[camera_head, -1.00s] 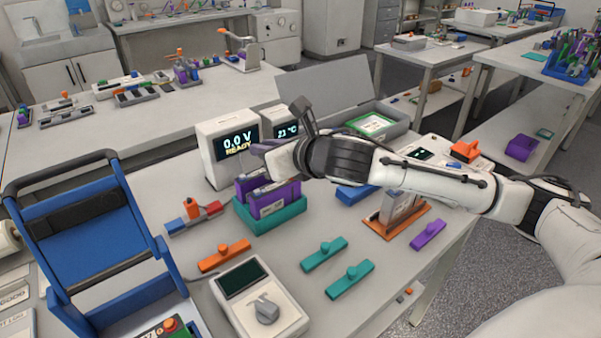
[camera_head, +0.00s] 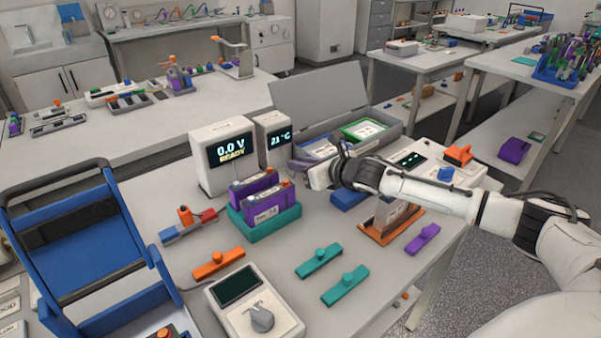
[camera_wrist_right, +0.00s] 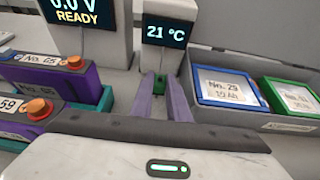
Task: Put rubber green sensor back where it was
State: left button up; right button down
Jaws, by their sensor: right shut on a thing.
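My right gripper (camera_wrist_right: 162,88) is shut on a small green sensor (camera_wrist_right: 159,84), which shows between the tips of its two purple-grey fingers in the right wrist view. The fingers point toward the small white unit reading 21 °C (camera_wrist_right: 165,33), and the sensor appears in front of its lower part. I cannot tell whether they touch. In the head view the right gripper (camera_head: 300,163) is between that unit (camera_head: 274,138) and the grey bin; the sensor is too small to make out there. My left gripper is not in view.
Purple batteries (camera_head: 264,201) in a teal holder (camera_head: 268,226) stand at left, before the 0.0 V unit (camera_head: 222,155). Teal clips (camera_head: 318,261) lie on clear tabletop in front.

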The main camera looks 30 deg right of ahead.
aim_at(301, 185)
notch_tip(301, 185, down, 3)
jog(key=shift+r, duration=0.2)
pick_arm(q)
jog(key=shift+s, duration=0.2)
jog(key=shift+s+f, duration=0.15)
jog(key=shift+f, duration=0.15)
pick_arm(e)
jog(key=shift+s+a+f, duration=0.1)
jog(key=shift+f, duration=0.55)
